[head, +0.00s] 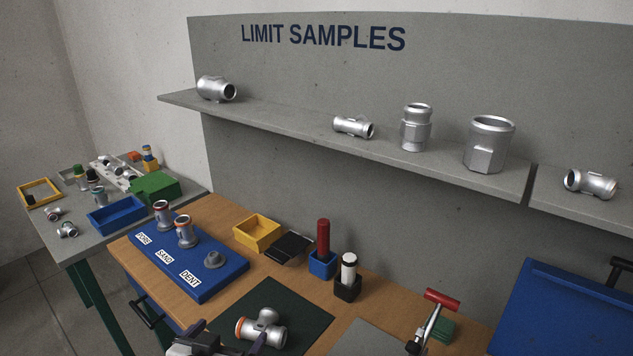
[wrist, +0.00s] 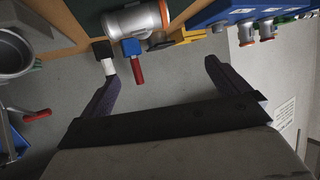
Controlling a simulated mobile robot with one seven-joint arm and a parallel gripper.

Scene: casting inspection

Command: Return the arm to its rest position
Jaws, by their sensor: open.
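My gripper (head: 228,340) shows at the bottom edge of the head view, partly cut off, in front of a silver pipe casting (head: 262,330) with an orange ring. The casting lies on the dark green mat (head: 300,315) on the wooden bench. In the wrist view my gripper (wrist: 160,70) has its two dark fingers spread wide with nothing between them. The silver casting (wrist: 136,20) with the orange ring lies beyond the fingertips there. Most of my arm is out of view.
A blue board (head: 205,278) with labelled spots holds two castings and a grey part. A yellow tray (head: 257,234), a red-handled tool (head: 323,238) in a blue holder and a red-handled clamp (head: 440,300) stand around the mat. A shelf (head: 280,120) of sample castings runs above the bench.

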